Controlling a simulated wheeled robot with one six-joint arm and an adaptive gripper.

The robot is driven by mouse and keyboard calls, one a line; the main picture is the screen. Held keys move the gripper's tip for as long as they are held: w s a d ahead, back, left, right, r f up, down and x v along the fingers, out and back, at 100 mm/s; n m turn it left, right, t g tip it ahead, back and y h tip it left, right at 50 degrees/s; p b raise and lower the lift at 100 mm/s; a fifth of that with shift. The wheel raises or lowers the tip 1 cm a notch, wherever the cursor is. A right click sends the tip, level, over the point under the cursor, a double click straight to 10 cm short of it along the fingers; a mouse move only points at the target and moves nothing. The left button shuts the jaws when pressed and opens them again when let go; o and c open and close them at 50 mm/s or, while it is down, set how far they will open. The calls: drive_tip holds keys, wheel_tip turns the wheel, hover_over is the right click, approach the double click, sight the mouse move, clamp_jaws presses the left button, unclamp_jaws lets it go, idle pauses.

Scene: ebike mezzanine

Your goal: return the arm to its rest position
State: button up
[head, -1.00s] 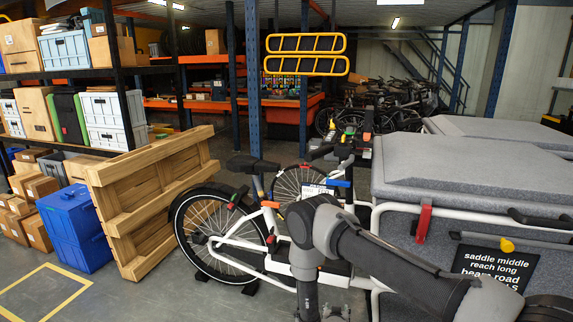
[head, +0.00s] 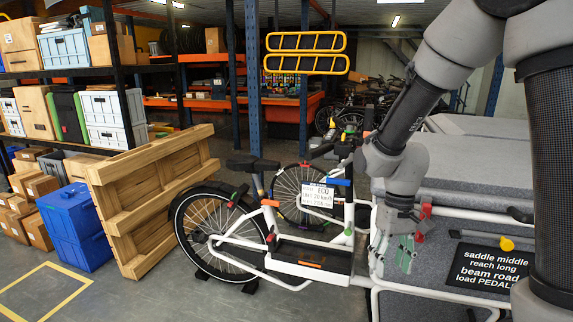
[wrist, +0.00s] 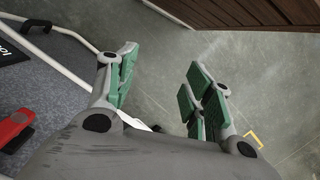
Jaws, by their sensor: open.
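My gripper (head: 405,252) hangs at the end of my raised, folded arm on the right side of the head view. It points down in front of the grey cargo box, beside the white bike frame.
A white cargo bike (head: 310,268) stands left of my gripper, with a grey box (head: 465,190) bearing a black text sign (head: 490,270). A red clip (wrist: 14,128) is near the gripper. A wooden pallet (head: 150,200) and blue crates (head: 75,228) stand left. Floor at front left is clear.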

drive_tip(key=s+d+r+t, duration=0.2)
drive_tip(key=s+d+r, duration=0.2)
drive_tip(key=r, duration=0.2)
drive_tip(key=s+d+r+m+t, duration=0.1)
drive_tip(key=s+d+r+t, duration=0.1)
drive_tip(key=s+d+r, duration=0.2)
drive_tip(key=s+d+r+m+t, duration=0.1)
drive_tip(key=s+d+r, duration=0.3)
drive_tip(key=r, duration=0.5)
drive_tip(key=shift+s+r+t, duration=0.2)
drive_tip(key=shift+r+t, duration=0.15)
drive_tip(key=shift+t, duration=0.45)
drive_tip(key=shift+d, duration=0.1)
